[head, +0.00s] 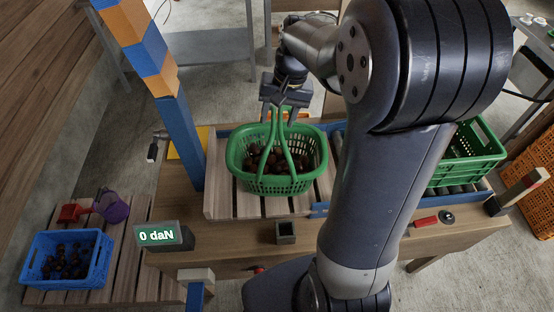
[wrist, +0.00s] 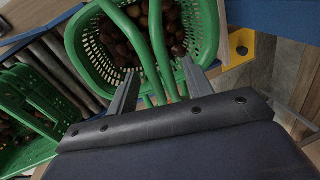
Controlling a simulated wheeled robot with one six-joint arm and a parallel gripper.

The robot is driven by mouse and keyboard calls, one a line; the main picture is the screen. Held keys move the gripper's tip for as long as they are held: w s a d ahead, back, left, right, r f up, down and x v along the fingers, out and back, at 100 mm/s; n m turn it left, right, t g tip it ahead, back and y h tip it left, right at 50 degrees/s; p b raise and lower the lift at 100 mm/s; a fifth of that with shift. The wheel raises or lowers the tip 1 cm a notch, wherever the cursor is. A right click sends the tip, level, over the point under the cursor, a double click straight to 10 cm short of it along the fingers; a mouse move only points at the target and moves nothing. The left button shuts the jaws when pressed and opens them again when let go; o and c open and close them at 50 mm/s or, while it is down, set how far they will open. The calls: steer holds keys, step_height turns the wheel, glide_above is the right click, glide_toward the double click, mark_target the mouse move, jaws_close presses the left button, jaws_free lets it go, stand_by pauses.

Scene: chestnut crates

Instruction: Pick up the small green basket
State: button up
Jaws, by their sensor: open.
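The small green basket (head: 278,184) stands upright on a slatted wooden platform on the table, with brown chestnuts inside and its two handles raised. My gripper (head: 279,112) is above the basket at the top of the handles, partly hidden by my arm. In the wrist view, my gripper (wrist: 160,85) is open, its two fingers apart with the green handle bars (wrist: 160,45) passing between them. The basket (wrist: 88,58) lies beyond the fingertips. I cannot tell whether either finger touches a handle.
A green crate (head: 470,155) stands on rollers at the right, partly behind my arm. A blue crate (head: 40,280) of chestnuts sits at the lower left. A display (head: 163,236) reads 0 daN. A blue and orange post (head: 180,135) rises left of the basket.

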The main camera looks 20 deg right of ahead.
steer(key=shift+w+a+f, duration=0.1)
steer(key=shift+a+f, duration=0.1)
steer(key=shift+f, duration=0.75)
steer(key=shift+a+f, duration=0.15)
steer(key=shift+f, duration=0.75)
jaws_close()
steer(key=shift+r, duration=0.1)
